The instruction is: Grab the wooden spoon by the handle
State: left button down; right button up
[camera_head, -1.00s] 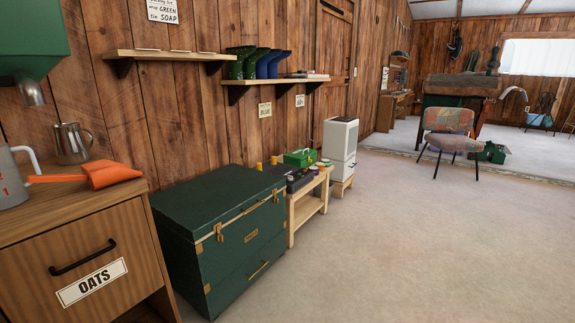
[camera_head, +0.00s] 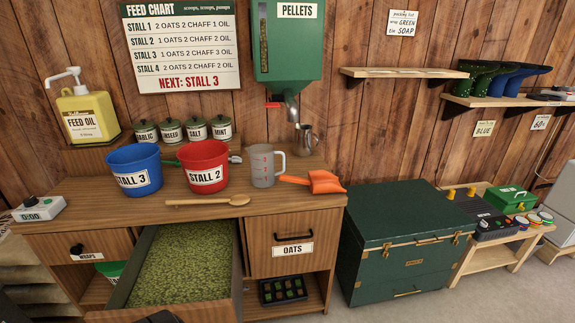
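The wooden spoon (camera_head: 207,201) lies flat on the top of the wooden feed counter (camera_head: 290,207), close to its front edge. Its handle points left and its rounded bowl end points right. It lies in front of the red Stall 2 bucket (camera_head: 203,162) and appears unobstructed. Neither of my grippers can be made out in the head view. A dark shape shows at the bottom edge, too little of it to identify.
A blue Stall 3 bucket (camera_head: 134,169), a measuring jug (camera_head: 264,165) and an orange scoop (camera_head: 318,181) stand around the spoon. An open drawer of green feed (camera_head: 180,262) juts out below it. A green trunk (camera_head: 400,250) stands right of the counter.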

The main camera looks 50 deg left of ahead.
aim_at(238, 200)
jog(key=u, duration=2.7)
